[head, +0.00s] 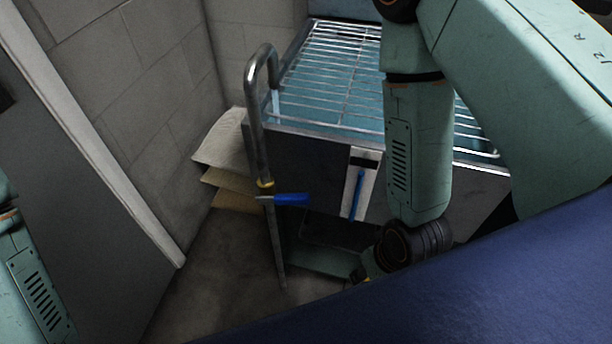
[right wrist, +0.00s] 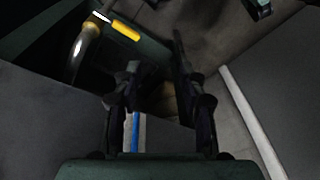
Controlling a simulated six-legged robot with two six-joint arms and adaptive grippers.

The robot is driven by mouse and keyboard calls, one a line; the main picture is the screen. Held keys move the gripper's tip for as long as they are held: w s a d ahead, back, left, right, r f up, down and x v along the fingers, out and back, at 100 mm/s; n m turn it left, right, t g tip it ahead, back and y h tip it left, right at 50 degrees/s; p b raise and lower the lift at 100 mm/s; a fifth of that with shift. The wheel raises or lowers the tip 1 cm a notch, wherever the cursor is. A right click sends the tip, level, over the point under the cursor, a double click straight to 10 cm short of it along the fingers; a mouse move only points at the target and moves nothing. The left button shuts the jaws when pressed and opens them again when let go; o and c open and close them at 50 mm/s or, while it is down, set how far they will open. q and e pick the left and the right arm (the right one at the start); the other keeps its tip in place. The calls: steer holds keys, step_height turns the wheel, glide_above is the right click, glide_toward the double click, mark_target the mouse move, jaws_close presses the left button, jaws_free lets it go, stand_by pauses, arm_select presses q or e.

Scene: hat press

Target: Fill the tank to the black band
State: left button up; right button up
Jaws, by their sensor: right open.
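The tank (head: 320,160) is a dark-fronted box with a wire rack and blue water (head: 325,85) at its top. On its front a pale gauge plate (head: 372,185) carries a black band (head: 364,160) and a blue column (head: 356,195). The column's top appears just below the band. A bent metal pipe (head: 254,130) has a blue lever (head: 291,199) pointing right; a pale-blue stream (head: 275,103) shows under its spout. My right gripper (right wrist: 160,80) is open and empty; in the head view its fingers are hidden. My left gripper is out of view.
Stacked sacks or boards (head: 225,150) lie left of the tank by the wall. Bare floor (head: 215,275) lies in front.

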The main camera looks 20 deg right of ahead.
mark_target(301, 195)
steer(key=w+a+r+n+t+y+p, duration=0.1)
steer(key=w+a+r+n+y+p, duration=0.15)
steer(key=w+r+n+p, duration=0.35)
steer(key=w+a+r+n+t+y+p, duration=0.15)
steer(key=w+a+r+p, duration=0.25)
steer(key=w+r, duration=0.6)
steer(key=f+n+b, duration=0.1)
steer(key=f, duration=0.1)
steer(key=a+f+n+g, duration=0.1)
steer(key=f, duration=0.2)
steer(key=a+f+n+g+h+b, duration=0.1)
steer(key=f, duration=0.1)
steer(key=shift+w+a+f+b, duration=0.15)
steer(key=shift+a+b, duration=0.05)
steer(key=shift+b, duration=0.1)
steer(key=shift+c, duration=0.2)
jaws_close()
